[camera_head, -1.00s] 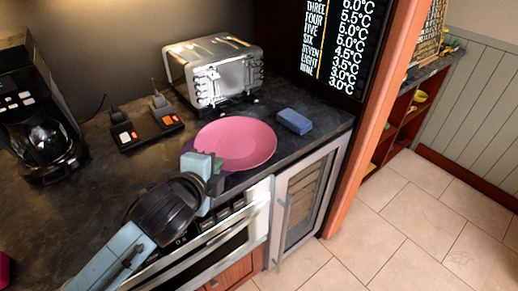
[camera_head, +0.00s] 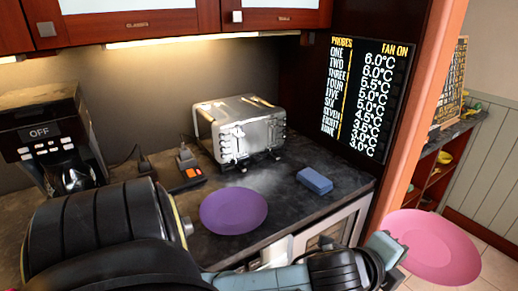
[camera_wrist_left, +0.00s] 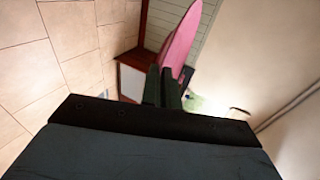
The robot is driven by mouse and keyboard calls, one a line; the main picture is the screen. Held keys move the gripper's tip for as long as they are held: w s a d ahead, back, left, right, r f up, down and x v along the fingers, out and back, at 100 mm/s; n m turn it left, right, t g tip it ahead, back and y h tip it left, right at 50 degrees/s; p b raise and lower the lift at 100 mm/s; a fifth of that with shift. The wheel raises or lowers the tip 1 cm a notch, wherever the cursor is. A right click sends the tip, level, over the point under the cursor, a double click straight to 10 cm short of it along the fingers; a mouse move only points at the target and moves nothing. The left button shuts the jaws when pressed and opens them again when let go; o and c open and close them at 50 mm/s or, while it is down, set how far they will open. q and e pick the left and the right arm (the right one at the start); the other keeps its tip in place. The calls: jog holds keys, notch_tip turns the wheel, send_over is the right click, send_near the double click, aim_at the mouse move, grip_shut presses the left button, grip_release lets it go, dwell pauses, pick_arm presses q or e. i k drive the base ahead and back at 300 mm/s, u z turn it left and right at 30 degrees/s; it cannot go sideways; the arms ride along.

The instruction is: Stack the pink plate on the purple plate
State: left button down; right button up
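The purple plate (camera_head: 234,210) lies flat on the dark counter, empty, in front of the toaster. The pink plate (camera_head: 432,246) is in the air at the right of the head view, beyond the counter's right end and above the floor. My left gripper (camera_head: 388,247) is shut on its near-left rim. In the left wrist view the pink plate (camera_wrist_left: 178,38) rises edge-on from between the dark fingers (camera_wrist_left: 163,88). My left arm crosses the bottom of the head view. My right gripper is not in view.
A silver toaster (camera_head: 240,132) stands behind the purple plate. A blue block (camera_head: 315,181) lies to the plate's right near the counter edge. A coffee maker (camera_head: 50,140) stands at the left. A tall cabinet side with a display (camera_head: 362,95) bounds the counter on the right.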

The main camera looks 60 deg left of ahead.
aim_at(228, 215)
jog(key=k, duration=0.55)
jog(key=u, duration=1.4)
jog(key=i, duration=0.5)
